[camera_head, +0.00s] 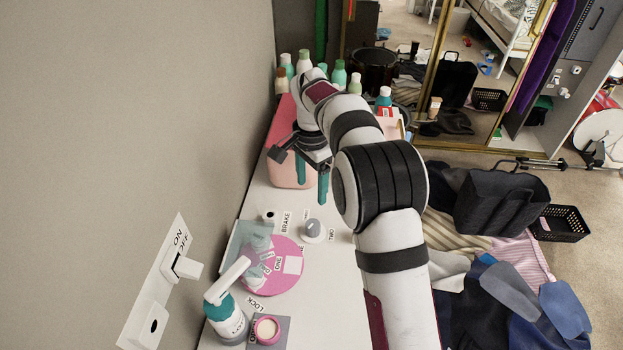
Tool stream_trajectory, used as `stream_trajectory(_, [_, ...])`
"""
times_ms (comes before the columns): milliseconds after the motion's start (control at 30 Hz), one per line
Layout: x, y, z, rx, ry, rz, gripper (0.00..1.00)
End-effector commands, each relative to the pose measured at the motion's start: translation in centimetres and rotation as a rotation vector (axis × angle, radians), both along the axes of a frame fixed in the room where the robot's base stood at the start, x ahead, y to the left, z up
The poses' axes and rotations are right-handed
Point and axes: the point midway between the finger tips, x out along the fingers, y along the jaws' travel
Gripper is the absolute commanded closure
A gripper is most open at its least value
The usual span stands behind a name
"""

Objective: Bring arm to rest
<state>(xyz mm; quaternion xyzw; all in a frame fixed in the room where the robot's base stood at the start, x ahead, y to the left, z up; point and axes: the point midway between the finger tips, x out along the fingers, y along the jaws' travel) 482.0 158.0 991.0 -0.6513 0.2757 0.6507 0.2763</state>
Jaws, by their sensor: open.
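My arm rises from the lower middle of the head view and reaches away along a white counter (340,290). My gripper (311,178) is at the far part of the counter, pointing down, with its two teal fingers apart. Nothing shows between the fingers. A pink box (284,165) stands just behind and beside the gripper; I cannot tell whether they touch. My forearm hides part of the counter's right side.
Several bottles (339,73) stand at the counter's far end. A pump bottle (226,318), a pink disc (278,270) and a small pink jar (267,329) are at the near end. A wall switch (182,266) juts out at left. Clothes (490,300) and a dark basket (562,224) cover the floor at right.

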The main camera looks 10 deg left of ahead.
Motion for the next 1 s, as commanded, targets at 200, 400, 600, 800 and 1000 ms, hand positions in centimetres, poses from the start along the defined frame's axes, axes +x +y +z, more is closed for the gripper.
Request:
stream_trajectory(200, [0.0, 0.0, 1.7, 0.0, 0.0, 0.0, 0.24])
stream_trajectory(400, [0.0, 0.0, 1.7, -0.001, 0.001, 0.0, 0.24])
stream_trajectory(600, [-0.1, -0.2, 1.9, 0.001, 0.001, 0.002, 0.24])
stream_trajectory(800, [-8.5, -6.0, 8.3, 0.046, 0.01, 0.089, 0.24])
stream_trajectory(1000, [-25.4, -11.5, 9.6, 0.119, 0.006, 0.232, 0.24])
